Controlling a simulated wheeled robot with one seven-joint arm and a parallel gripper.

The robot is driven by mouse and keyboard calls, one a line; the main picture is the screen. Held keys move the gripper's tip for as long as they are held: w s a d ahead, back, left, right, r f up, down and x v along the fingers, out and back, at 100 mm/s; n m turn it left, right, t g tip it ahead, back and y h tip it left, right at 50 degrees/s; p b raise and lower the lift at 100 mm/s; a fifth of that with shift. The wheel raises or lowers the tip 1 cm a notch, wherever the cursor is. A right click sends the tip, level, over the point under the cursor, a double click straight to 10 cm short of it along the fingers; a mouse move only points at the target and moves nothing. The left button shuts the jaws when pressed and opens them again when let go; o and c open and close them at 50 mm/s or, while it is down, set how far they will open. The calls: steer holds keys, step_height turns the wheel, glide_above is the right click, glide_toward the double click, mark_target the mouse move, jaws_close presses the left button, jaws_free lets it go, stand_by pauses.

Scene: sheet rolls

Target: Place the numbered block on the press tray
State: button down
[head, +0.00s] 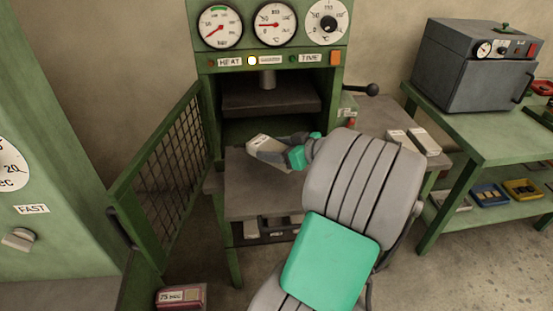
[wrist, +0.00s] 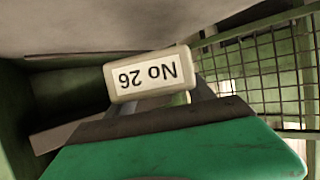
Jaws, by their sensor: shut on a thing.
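The numbered block (wrist: 148,75), cream and marked "No 26", shows upside down in the wrist view. In the head view the block (head: 258,141) is tilted at the mouth of the green press, over the flat grey press tray (head: 250,205). My gripper (head: 280,152) is shut on the block, its fingers partly hidden by the wrist. I cannot tell whether the block touches the tray. My arm hides the tray's right part.
A dark platen (head: 268,97) hangs above. The mesh gate (head: 160,165) stands open at left. Two pale blocks (head: 424,142) lie on a side table at right. A grey oven (head: 475,65) stands on a green bench. A red box (head: 181,297) is on the floor.

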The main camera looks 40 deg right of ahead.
steer(key=d+f, duration=0.1)
steer(key=w+d+f, duration=0.1)
steer(key=f, duration=0.1)
steer(key=shift+w, duration=0.1)
step_height(320, 180, down, 2)
steer(key=shift+f, duration=0.35)
steer(key=shift+f, duration=0.2)
steer(key=shift+c, duration=1.9)
jaws_free()
